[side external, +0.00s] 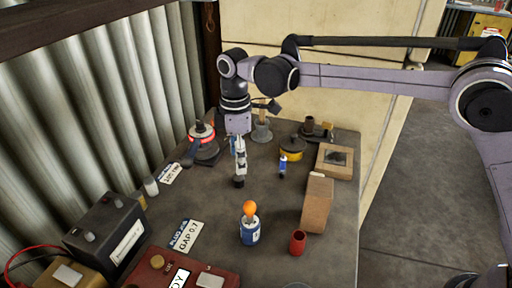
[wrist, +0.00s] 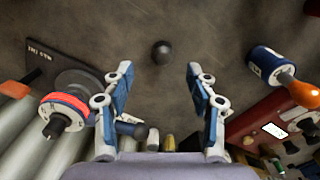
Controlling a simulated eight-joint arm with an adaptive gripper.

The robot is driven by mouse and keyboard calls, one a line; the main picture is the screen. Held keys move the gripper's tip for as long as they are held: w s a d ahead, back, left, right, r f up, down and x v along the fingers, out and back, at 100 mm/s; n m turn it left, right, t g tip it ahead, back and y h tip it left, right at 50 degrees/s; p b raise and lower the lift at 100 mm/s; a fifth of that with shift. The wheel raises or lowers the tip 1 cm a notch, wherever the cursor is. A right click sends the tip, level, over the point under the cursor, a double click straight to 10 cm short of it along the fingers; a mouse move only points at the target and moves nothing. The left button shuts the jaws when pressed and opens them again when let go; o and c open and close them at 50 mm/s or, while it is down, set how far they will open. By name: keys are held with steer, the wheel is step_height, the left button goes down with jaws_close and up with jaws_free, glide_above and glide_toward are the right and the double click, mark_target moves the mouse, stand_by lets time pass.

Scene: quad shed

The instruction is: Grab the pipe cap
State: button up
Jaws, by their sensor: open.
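A small dark round piece, which looks like the pipe cap (wrist: 161,52), lies on the grey bench top. In the wrist view it sits alone, just beyond and between my fingertips. In the side view the dark cap (side external: 239,182) shows right below my fingers. My gripper (side external: 240,168) points down over it. In the wrist view my gripper (wrist: 160,72) is open, with a wide empty gap between its blue fingers. The cap appears apart from both fingers; the exact height above it is hard to tell.
A blue can with an orange top (side external: 250,228), a red cup (side external: 298,242) and a brown box (side external: 317,205) stand in front and right. A red-ringed tool (side external: 202,140) is behind left. A black battery (side external: 106,232) is left. Bare bench surrounds the cap.

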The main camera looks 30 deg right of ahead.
mark_target(238, 180)
steer(key=shift+s+a+f, duration=0.1)
steer(key=shift+f, duration=1.25)
steer(key=shift+s+a+f, duration=0.1)
steer(key=shift+f, duration=1.25)
steer(key=c, duration=1)
